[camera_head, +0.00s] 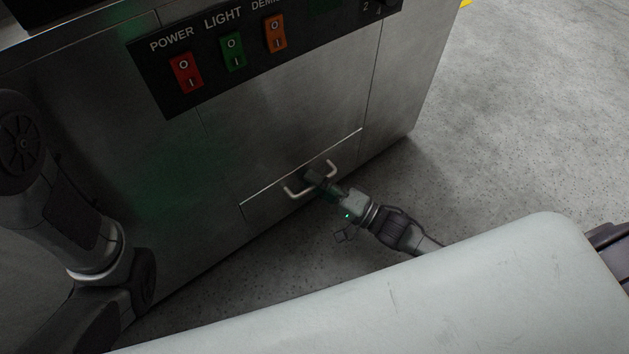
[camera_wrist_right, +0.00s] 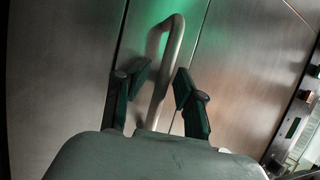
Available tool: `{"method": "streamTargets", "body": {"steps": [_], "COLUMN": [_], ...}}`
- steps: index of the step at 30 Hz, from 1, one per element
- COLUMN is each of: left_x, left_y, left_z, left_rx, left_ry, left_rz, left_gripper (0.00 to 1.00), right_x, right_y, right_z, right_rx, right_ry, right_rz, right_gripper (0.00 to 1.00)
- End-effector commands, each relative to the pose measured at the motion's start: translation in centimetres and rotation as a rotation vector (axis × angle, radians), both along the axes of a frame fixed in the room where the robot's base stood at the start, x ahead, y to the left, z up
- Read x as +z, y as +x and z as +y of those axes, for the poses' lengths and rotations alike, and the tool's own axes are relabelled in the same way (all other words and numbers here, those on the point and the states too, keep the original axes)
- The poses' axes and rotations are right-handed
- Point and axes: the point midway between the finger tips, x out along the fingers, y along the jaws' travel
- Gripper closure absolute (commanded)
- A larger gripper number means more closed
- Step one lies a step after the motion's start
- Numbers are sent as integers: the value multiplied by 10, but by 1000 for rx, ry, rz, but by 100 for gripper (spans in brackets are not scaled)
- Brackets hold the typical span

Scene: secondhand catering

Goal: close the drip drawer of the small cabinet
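The drip drawer (camera_head: 269,204) is a low metal panel at the bottom of the steel cabinet's front (camera_head: 290,110) in the head view. Its front looks flush or nearly flush with the cabinet; a thin bright line runs along its top edge. Its pale bar handle (camera_head: 331,168) also shows in the right wrist view (camera_wrist_right: 166,62). My right gripper (camera_head: 314,178) is at the handle. In the wrist view its two dark green fingers (camera_wrist_right: 161,82) stand apart, one on each side of the handle bar; firm contact is not clear. My left gripper is out of view.
The cabinet carries a black panel with red (camera_head: 186,72), green (camera_head: 232,51) and orange (camera_head: 275,34) switches above the drawer. Speckled grey floor (camera_head: 520,130) lies clear to the right of the cabinet. My left arm stands close to the cabinet at left.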

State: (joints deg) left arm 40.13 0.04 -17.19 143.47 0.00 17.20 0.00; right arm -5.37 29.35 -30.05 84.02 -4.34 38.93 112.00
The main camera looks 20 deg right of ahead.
Motion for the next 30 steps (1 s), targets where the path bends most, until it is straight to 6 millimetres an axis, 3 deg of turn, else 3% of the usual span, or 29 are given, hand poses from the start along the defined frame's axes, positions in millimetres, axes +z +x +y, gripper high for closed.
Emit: {"method": "streamTargets", "body": {"steps": [5, 21, 30], "left_x": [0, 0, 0], "left_y": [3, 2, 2], "left_z": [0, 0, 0], "left_rx": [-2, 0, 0], "left_ry": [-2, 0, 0], "left_rz": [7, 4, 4], "left_gripper": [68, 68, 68], "right_x": [-3, -21, -22], "right_y": [-7, -79, -86], "right_z": [-6, -73, -80], "right_rx": [1, 0, 1], "right_ry": [-3, -2, 0], "right_rz": [3, 2, 0], "right_gripper": [63, 63, 63]}}
